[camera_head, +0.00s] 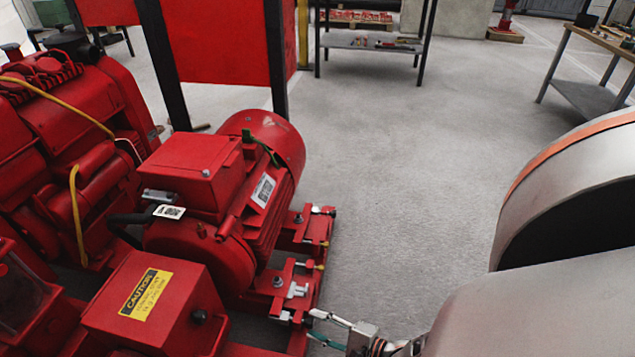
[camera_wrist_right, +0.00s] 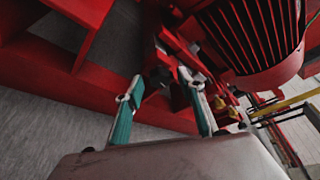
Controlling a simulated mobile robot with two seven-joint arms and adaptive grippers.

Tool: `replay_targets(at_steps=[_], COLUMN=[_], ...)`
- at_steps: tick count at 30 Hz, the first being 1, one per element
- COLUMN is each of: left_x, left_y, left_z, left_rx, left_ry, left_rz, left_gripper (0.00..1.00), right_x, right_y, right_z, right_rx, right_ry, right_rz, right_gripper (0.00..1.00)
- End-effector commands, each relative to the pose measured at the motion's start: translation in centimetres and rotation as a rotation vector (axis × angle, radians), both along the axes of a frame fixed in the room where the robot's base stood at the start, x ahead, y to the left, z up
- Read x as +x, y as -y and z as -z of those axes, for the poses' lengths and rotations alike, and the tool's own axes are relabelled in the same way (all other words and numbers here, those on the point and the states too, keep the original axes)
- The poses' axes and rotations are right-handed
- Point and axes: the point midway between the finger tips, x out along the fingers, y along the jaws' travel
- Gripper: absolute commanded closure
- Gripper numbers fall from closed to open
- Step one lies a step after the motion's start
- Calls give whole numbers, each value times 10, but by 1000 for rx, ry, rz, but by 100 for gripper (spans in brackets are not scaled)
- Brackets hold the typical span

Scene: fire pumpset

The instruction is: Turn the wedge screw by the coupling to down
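The red motor (camera_head: 225,180) stands on a red base frame, with a red guard box (camera_head: 155,305) bearing a yellow CAUTION label on its coupling side. A small metal wedge screw (camera_head: 284,316) is at the motor foot nearest this box; its exact setting is too small to tell. My right gripper (camera_head: 313,324) is just right of that foot, its fingers pointing toward the frame edge. In the right wrist view its two teal-padded fingers (camera_wrist_right: 160,84) are apart, with dark small hardware of the foot between and beyond their tips. Contact cannot be told. My left gripper is out of view.
A silver bolt (camera_head: 298,289) stands on the same foot. Another silver fitting (camera_head: 323,210) is at the motor's far foot, with brass-coloured screws between. The grey floor (camera_head: 410,180) to the right is clear. A shelf table (camera_head: 370,42) stands behind, a workbench (camera_head: 590,90) far right.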

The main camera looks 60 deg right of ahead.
Motion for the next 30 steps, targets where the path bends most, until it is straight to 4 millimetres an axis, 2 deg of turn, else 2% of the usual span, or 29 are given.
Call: replay_targets(at_steps=[5, 6, 10, 17, 30], left_x=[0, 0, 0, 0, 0], left_y=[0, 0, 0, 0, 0], left_z=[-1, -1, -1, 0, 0], left_rx=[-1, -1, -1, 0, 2], left_ry=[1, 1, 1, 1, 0], left_rz=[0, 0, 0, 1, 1], left_gripper=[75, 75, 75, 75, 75], right_x=[0, 0, 0, 0, 1], right_y=[0, 0, 0, 0, 0], right_z=[0, 0, 0, 1, 3], right_rx=[0, 0, 0, -18, -281], right_ry=[0, 0, 0, 8, 116], right_rz=[0, 0, 0, 2, 5], right_gripper=[61, 67, 100, 100, 100])
